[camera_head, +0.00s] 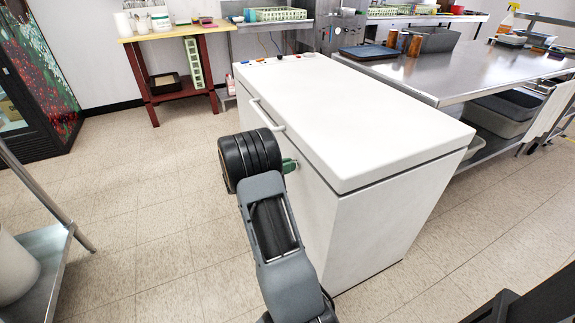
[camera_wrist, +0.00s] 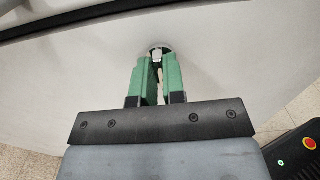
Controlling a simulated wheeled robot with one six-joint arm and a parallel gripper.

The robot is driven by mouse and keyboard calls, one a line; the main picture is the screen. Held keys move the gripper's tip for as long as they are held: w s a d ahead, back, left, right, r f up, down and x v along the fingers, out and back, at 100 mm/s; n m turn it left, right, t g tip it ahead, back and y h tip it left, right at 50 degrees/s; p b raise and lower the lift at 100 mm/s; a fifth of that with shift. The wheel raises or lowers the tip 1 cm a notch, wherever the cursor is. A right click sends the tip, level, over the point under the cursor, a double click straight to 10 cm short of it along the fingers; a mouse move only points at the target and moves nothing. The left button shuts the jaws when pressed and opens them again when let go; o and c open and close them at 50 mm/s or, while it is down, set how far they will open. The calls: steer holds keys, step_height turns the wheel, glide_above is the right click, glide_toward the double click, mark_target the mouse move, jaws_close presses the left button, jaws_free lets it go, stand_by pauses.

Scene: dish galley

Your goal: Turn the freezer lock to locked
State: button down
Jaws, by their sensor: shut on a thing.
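The white chest freezer (camera_head: 350,110) stands in the middle of the head view with its lid shut. Its front face (camera_wrist: 225,70) fills most of the wrist view. The lock (camera_wrist: 158,50) is a small round metal fitting on that face, just below the lid edge. My gripper (camera_wrist: 157,65) has green fingers, and they are shut on the lock's key or knob, a small pale piece between the tips. In the head view my gripper (camera_head: 289,165) touches the freezer front below the handle, and my arm hides the lock. I cannot tell which way the lock is turned.
A white bar handle (camera_head: 266,115) sticks out from the freezer front, close above my wrist. A steel table (camera_head: 440,75) stands behind the freezer to the right. A wooden-topped stand (camera_head: 175,32) is at the back left. The tiled floor (camera_head: 150,220) left of the freezer is clear.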

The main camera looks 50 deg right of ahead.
steer(key=shift+w+f+n+p, duration=0.1)
steer(key=shift+n+p, duration=4.05)
steer(key=shift+n, duration=0.2)
steer(key=shift+w+f+n+p, duration=0.1)
steer(key=shift+n+p, duration=4)
steer(key=shift+n, duration=0.55)
steer(key=c, duration=1.2)
jaws_free()
steer(key=b+v, duration=0.1)
steer(key=v, duration=1.2)
steer(key=shift+w+a, duration=0.2)
steer(key=shift+a, duration=0.15)
